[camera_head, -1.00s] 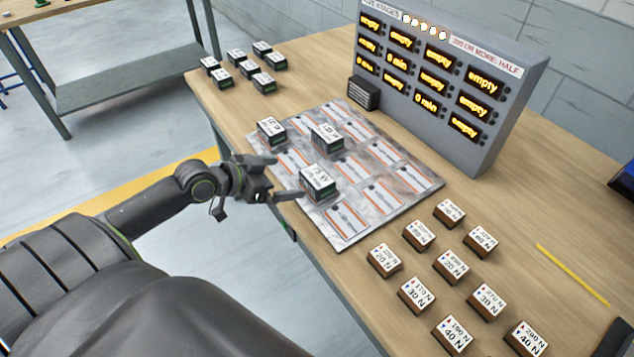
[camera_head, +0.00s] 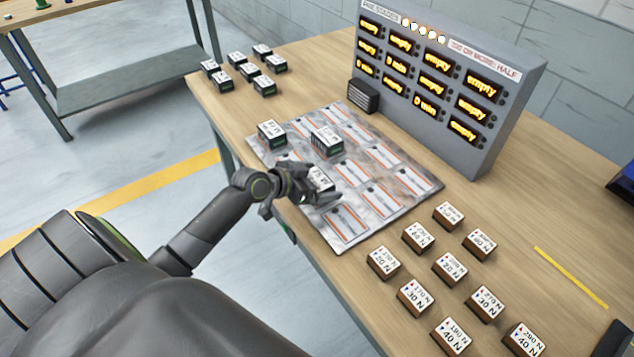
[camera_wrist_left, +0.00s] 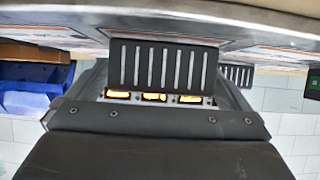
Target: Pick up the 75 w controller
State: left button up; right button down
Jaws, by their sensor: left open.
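The 75 W controller (camera_head: 320,179) is a small dark block with a white label on top, on the front-left part of the grey card-covered board (camera_head: 340,243). My left gripper (camera_head: 318,195) is open at this controller and hides much of it. I cannot tell whether the fingers touch it. The left wrist view is upside down: a dark block with pale vertical slots (camera_wrist_left: 165,66), apparently the controller, stands straight before the dark gripper body. My right gripper is not in view.
Two similar controllers (camera_head: 271,133) (camera_head: 327,141) stand behind on the board. Several more blocks (camera_head: 250,69) are at the back left. A grey display panel (camera_head: 440,80) and a dark ribbed box (camera_head: 363,95) stand behind the board. Several force-labelled blocks (camera_head: 450,268) lie at the front right.

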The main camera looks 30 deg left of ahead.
pick_arm(q)
jog(key=shift+x, duration=0.85)
jog(key=c, duration=1.2)
jog(key=shift+r, duration=0.1)
jog(key=shift+c, duration=0.2)
